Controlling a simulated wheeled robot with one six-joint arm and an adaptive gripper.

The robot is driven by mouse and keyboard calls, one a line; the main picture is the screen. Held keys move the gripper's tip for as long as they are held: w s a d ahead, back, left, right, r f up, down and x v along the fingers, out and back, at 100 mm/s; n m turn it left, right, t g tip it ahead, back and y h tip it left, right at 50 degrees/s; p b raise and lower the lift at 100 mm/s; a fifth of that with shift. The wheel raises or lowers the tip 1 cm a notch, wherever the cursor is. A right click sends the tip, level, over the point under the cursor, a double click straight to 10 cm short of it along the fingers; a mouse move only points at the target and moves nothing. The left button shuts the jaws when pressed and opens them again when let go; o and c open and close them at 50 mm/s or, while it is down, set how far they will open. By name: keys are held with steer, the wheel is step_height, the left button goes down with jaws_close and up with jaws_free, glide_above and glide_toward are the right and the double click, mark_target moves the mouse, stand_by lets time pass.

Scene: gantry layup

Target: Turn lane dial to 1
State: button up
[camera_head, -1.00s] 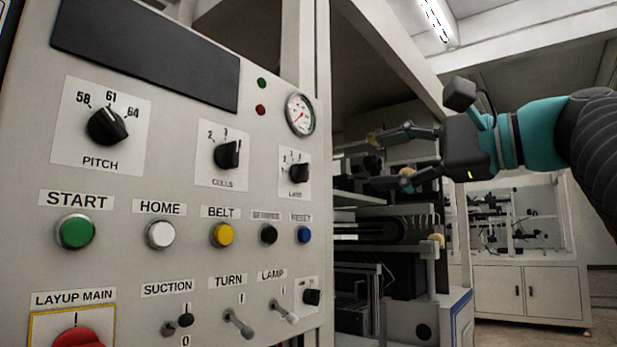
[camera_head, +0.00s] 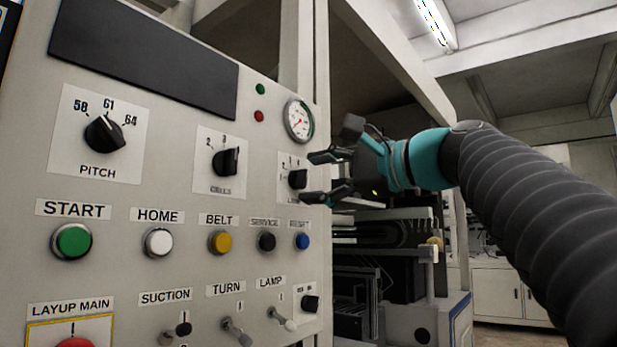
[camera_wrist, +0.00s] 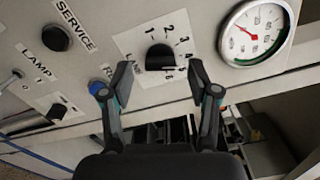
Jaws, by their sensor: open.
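The lane dial (camera_head: 298,179) is a black knob on a white plate at the right side of the panel, below the gauge. In the wrist view the lane dial (camera_wrist: 159,57) shows between the fingertips, with numbers 1, 2, 3 and more around it and its label partly hidden. My gripper (camera_head: 318,176) is open, its two fingers pointing at the panel, one above and one below the dial. In the wrist view my gripper (camera_wrist: 160,78) has one finger on each side of the knob, apart from it. Which number the dial points at is unclear.
A pressure gauge (camera_head: 299,120) sits just above the dial. The blue RESET button (camera_head: 302,241) and black SERVICE button (camera_head: 267,242) lie below it. The CELLS dial (camera_head: 226,161) is to the left. Open machine frame stands right of the panel edge.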

steer(key=shift+x, duration=0.95)
jaws_close()
